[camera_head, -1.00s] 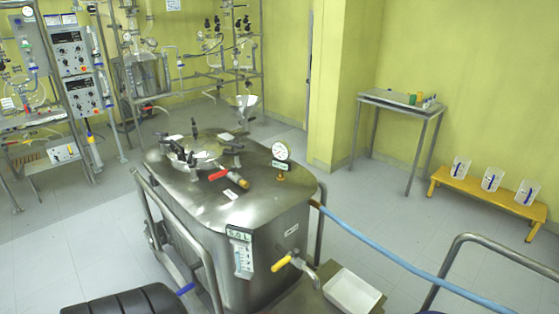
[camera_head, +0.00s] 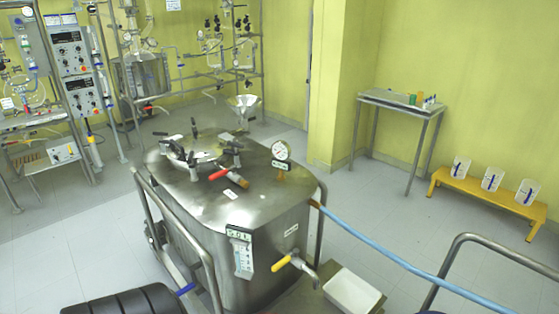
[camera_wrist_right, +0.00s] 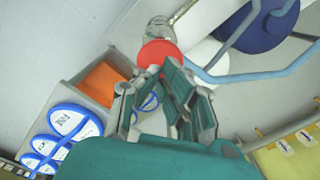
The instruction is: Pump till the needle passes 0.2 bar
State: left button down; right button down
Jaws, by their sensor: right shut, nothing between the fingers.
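A steel tank (camera_head: 240,205) stands in the middle of the head view. A round white gauge (camera_head: 281,150) stands upright on its lid, but the needle is too small to read. A lever with a red handle (camera_head: 219,174) lies on the lid in front of the gauge. In the right wrist view my right gripper (camera_wrist_right: 158,75) is shut and empty. Beyond its fingertips is a round red thing (camera_wrist_right: 159,51) with a clear glass-like jar (camera_wrist_right: 158,28) behind it. I cannot tell whether they touch the fingers. No pump can be clearly made out. My left gripper is not in view.
A blue hose (camera_head: 400,264) runs right from the tank. A tap with a yellow handle (camera_head: 281,263) sticks out above a white tray (camera_head: 352,293). A side table (camera_head: 400,100) and a yellow bench (camera_head: 485,194) stand by the wall. The floor between is clear.

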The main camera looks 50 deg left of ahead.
jog(key=shift+s+f+b, duration=0.1)
jog(key=shift+f+b, duration=3.45)
jog(key=shift+f, duration=1.1)
jog(key=shift+r, duration=0.2)
notch_tip(320, 180, up, 9)
jog(key=p, duration=0.5)
jog(key=shift+p, duration=0.3)
notch_tip(320, 180, down, 9)
jog(key=b, duration=0.7)
notch_tip(320, 180, up, 9)
jog(key=p, duration=0.5)
jog(key=shift+p, duration=0.3)
